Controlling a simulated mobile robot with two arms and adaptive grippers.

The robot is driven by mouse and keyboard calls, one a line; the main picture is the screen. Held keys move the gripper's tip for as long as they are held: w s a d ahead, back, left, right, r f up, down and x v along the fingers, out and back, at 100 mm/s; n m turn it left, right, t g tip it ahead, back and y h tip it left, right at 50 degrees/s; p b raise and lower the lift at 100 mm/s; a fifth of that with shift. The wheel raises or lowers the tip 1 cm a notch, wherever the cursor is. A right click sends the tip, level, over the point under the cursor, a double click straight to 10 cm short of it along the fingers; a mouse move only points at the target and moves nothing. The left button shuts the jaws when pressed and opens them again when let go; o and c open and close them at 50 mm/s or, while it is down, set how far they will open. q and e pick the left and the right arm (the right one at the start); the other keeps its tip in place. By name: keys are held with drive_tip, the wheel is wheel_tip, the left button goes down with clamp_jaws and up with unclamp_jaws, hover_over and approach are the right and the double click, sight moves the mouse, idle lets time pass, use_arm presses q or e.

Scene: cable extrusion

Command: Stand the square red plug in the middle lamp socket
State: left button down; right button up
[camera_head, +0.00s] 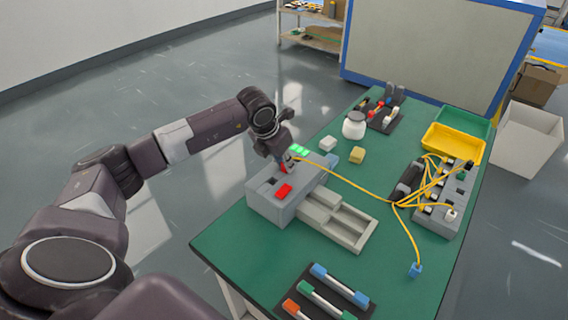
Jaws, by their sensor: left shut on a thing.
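My left gripper (287,162) points down over the far half of the grey lamp block (262,204), fingers shut on a small red piece, which looks like the square red plug (284,169). The fingers hide most of the plug, and I cannot tell whether its foot is in a socket or just above it. A dark opening shows in the top, left of the fingers. The middle socket is largely hidden. My right gripper is not in view.
A grey open tray (345,226) adjoins the block's right side. A yellow cable runs right to a grey socket box (436,214). A white jar (354,125), small blocks, a yellow bin (452,143) and coloured bars (338,286) stand on the green table (225,250).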

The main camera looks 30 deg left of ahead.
use_arm(q)
drive_tip(key=shift+s+d+f, duration=0.1)
drive_tip(key=shift+s+f, duration=0.15)
drive_tip(key=shift+f, duration=0.2)
drive_tip(key=c, duration=1.8)
unclamp_jaws()
drive_tip(key=shift+f, duration=0.1)
drive_tip(key=shift+o, duration=0.2)
drive_tip(key=shift+f, duration=0.1)
drive_tip(key=v, duration=1.2)
drive_tip(key=shift+w+r, duration=0.3)
drive_tip(key=shift+r, duration=0.15)
